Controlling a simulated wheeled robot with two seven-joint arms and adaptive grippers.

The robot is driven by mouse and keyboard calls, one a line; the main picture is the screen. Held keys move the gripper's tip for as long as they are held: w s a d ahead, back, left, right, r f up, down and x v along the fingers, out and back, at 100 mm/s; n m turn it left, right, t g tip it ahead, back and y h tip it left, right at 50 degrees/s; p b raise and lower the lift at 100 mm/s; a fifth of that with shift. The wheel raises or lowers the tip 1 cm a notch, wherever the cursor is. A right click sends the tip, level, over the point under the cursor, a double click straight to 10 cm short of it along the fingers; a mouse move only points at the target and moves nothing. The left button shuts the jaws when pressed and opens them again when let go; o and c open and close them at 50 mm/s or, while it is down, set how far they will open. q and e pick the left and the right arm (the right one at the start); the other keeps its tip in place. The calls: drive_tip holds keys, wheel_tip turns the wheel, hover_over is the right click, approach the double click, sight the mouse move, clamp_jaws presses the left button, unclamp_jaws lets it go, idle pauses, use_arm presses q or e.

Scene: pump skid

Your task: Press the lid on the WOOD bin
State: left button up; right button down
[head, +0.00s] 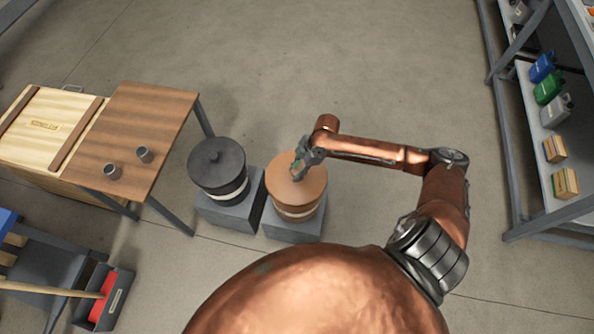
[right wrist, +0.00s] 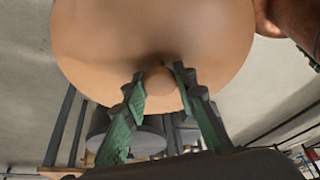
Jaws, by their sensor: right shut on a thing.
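The tan, wood-coloured lid (head: 310,183) is at the top of the round bin (head: 298,211) with a pale band. My right gripper (head: 298,170) reaches down over the lid, shut on its knob. In the right wrist view, the round lid (right wrist: 110,40) fills the upper middle. Its knob (right wrist: 158,82) sits between the green-padded fingers of my right gripper (right wrist: 160,95). Whether the lid is fully seated on the rim cannot be told. The bin's lettering is not readable. My left gripper is not in view.
A dark lidded bin (head: 218,170) stands close on the left. Both bins are on grey blocks (head: 292,232). A brown table (head: 135,120) with two small grey cups is farther left. A shelf (head: 548,120) stands at right. The floor behind the bins is clear.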

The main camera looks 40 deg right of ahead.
drive_tip(key=shift+p, duration=0.4)
idle(0.7)
drive_tip(key=c, duration=1.5)
unclamp_jaws()
drive_tip(key=shift+o, duration=0.3)
drive_tip(key=o, duration=0.4)
drive_tip(key=shift+o, duration=0.2)
